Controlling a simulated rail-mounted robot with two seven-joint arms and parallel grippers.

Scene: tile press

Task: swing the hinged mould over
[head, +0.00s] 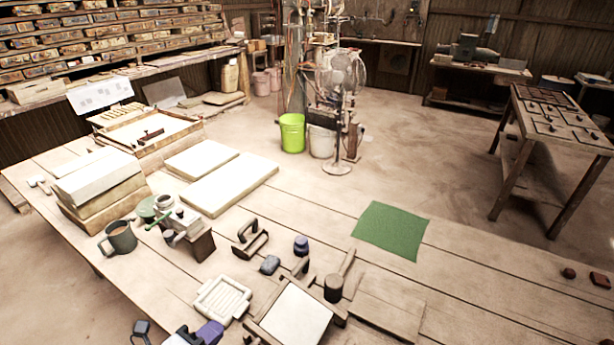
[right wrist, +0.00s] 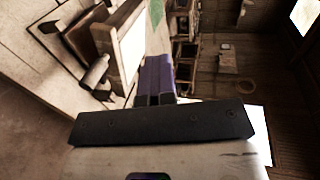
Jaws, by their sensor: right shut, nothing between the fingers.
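The mould is a wooden frame (head: 252,331) around a pale flat face, lying at the near edge of the bench in the head view. A dark handle (head: 301,267) stands at its far end. In the right wrist view, a pale-faced wooden frame (right wrist: 137,22) that looks like the mould lies beyond the fingers, with a rounded grip (right wrist: 97,72) beside it. My right gripper (head: 211,331) has purple fingers and is left of the mould, apart from it. Its fingers also show in the right wrist view (right wrist: 155,85), shut and empty. My left gripper is not in view.
A white ribbed tray (head: 222,299) lies just beyond my right gripper. A mallet (head: 334,288) and a flat wooden board (head: 385,308) are right of the mould. A grey lump (head: 270,265), a purple-topped jar (head: 301,245) and a green mat (head: 391,231) lie farther back. The bench's right part is mostly clear.

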